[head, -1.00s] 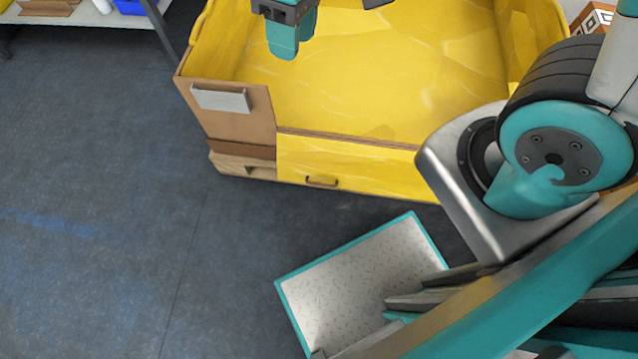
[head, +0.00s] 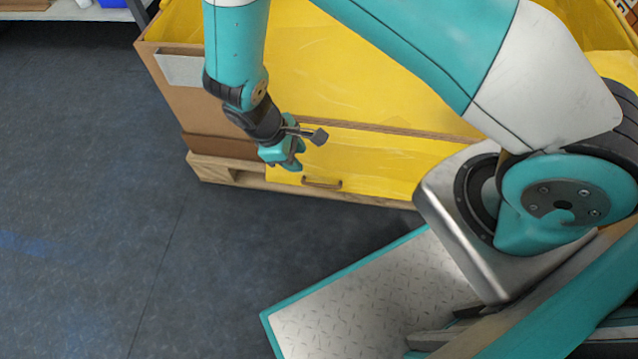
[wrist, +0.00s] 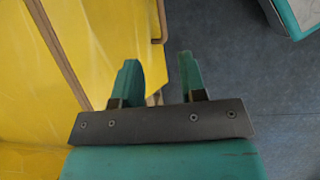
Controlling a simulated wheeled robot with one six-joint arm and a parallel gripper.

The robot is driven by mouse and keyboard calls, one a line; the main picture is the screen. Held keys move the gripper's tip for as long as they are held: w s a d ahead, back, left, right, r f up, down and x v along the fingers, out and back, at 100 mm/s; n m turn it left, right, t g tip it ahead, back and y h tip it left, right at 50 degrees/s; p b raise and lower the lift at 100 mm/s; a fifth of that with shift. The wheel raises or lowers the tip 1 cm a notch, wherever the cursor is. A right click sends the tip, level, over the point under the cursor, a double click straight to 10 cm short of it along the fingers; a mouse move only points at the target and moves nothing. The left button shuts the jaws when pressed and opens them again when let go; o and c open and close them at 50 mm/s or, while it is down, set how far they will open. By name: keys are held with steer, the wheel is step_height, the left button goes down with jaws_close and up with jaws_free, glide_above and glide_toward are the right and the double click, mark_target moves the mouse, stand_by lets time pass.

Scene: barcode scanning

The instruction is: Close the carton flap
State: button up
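The carton (head: 170,95) is a large brown box with a yellow inside. Its yellow front flap (head: 385,172) hangs down outside the front wall and has a small brown handle (head: 321,184) at its lower edge. My gripper (head: 293,163) is low in front of the flap's left part, just above and left of the handle. In the wrist view the two teal fingers (wrist: 160,82) are apart, with the flap (wrist: 125,40) on the left. The flap's brown edge passes close to the left finger. I cannot tell whether they touch or whether the edge lies between the fingers.
The carton stands on a wooden pallet (head: 215,170). A pale label (head: 180,70) is on its left front panel. A shelf (head: 75,12) stands at the back left. The dark floor (head: 90,200) on the left is clear.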

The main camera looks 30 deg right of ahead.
mark_target(319, 185)
steer(key=b+x, duration=0.4)
steer(key=x, duration=0.9)
steer(key=shift+s+f, duration=0.1)
jaws_close()
